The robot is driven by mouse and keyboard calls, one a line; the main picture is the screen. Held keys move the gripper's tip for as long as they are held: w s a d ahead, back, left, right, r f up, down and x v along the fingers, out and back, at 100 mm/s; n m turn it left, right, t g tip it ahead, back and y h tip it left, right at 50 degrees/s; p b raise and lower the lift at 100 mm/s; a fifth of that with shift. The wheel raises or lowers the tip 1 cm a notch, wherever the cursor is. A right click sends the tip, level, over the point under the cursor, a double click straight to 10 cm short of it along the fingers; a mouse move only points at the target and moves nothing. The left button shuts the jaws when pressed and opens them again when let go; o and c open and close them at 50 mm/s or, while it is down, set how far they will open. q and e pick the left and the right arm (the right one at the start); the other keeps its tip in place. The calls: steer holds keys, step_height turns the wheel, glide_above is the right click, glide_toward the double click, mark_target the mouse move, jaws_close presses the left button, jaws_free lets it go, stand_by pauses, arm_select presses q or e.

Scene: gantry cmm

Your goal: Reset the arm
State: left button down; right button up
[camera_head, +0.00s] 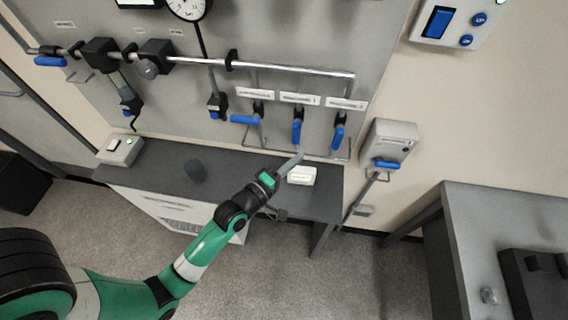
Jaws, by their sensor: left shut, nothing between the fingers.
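My left arm, green with black joints, comes in from the lower left. Its gripper (293,161) is shut and empty, pointing up and right. It shows just above and left of a small white box (302,175) on the dark bench; I cannot tell whether they touch. My right arm and gripper are not in view.
A wall panel carries a metal pipe (290,70) and several blue-handled valves, such as one lever (297,131) above the gripper. A grey table (510,205) is at right. Open floor lies between.

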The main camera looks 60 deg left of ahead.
arm_select(q)
steer(key=v, duration=0.3)
steer(key=shift+s, duration=0.35)
